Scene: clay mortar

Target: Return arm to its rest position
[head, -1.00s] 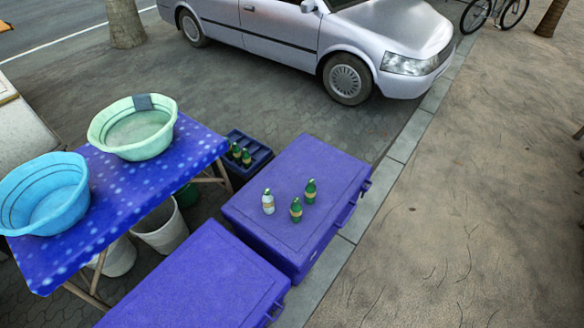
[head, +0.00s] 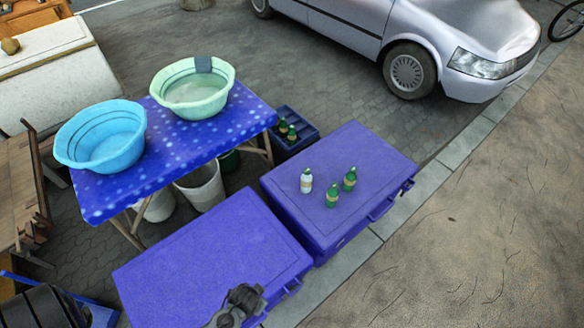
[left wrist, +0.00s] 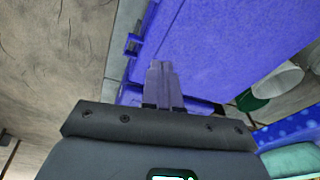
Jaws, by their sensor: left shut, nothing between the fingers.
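My left gripper (left wrist: 163,84) shows in the left wrist view with its two fingers together and nothing between them. It is in front of a blue box (left wrist: 225,35) with a handle on its side; I cannot tell how far apart they are. In the head view, a dark jointed arm part (head: 240,302) of mine shows at the bottom edge, over the front corner of the nearer blue box (head: 205,262). No fingers can be made out there. My right gripper is not in view.
Several bottles (head: 332,193) stand on the farther blue box (head: 375,165). A spotted blue table (head: 110,190) holds a blue basin (head: 100,137) and a green basin (head: 192,87). A crate (head: 297,133) and buckets (head: 203,187) stand on the ground. Pavement at right is clear.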

